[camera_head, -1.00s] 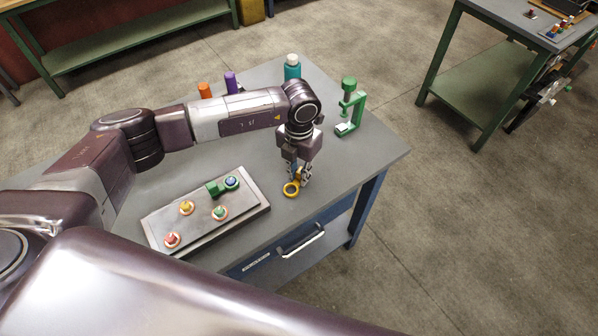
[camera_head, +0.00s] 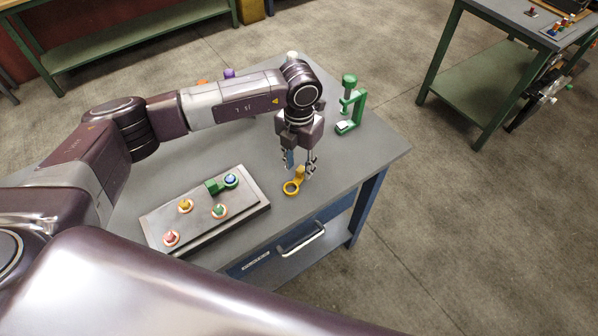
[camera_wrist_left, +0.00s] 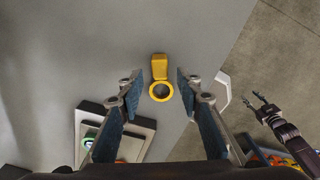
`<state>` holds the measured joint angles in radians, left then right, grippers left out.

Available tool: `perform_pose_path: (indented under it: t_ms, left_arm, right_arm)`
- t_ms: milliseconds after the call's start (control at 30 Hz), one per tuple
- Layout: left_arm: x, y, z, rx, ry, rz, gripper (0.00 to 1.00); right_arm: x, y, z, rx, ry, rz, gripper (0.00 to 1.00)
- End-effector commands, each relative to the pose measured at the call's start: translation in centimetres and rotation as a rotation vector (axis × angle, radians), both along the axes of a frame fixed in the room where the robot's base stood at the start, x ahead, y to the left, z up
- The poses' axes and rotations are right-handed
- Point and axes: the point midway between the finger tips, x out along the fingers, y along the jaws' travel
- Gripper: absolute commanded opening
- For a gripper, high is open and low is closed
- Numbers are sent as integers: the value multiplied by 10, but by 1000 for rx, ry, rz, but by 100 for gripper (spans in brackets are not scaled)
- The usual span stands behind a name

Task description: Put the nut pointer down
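The yellow nut pointer (camera_head: 294,183), a block with a ring at one end, lies on the grey table to the right of the board. In the left wrist view the nut pointer (camera_wrist_left: 159,78) is centred between the fingertips, with clear gaps on both sides. My left gripper (camera_head: 299,163) is open and empty just above it, pointing down. It also shows in the left wrist view (camera_wrist_left: 156,86). My right gripper (camera_wrist_left: 258,105) shows only at the right of the left wrist view, beyond the table edge, with its fingers apart and empty.
A grey board (camera_head: 245,208) holds coloured nuts and a green pointer (camera_head: 214,187) at the blue nut. A green clamp (camera_head: 349,105) stands near the table's right edge. An orange and a purple item (camera_head: 229,73) are partly hidden behind my arm.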

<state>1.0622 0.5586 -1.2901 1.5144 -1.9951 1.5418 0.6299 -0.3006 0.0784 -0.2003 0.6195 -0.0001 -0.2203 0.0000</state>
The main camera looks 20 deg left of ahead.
Motion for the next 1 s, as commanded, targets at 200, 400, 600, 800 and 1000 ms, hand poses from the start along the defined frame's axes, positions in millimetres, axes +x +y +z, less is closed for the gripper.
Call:
perform_pose_path:
  t_ms: [200,400,600,800,1000]
  left_arm:
    - [2,0,47,0,-5,1,33]
    - [1,0,76,0,-3,1,33]
    - [0,0,86,1,0,1,33]
    - [0,0,87,1,0,1,33]
    - [0,0,86,0,0,1,33]
  right_arm:
    - [0,0,-17,0,0,0,40]
    - [0,0,-23,0,-1,0,40]
    - [0,0,-24,0,-1,0,40]
    - [0,0,-24,0,-1,0,40]
    - [1,0,-24,0,-1,0,40]
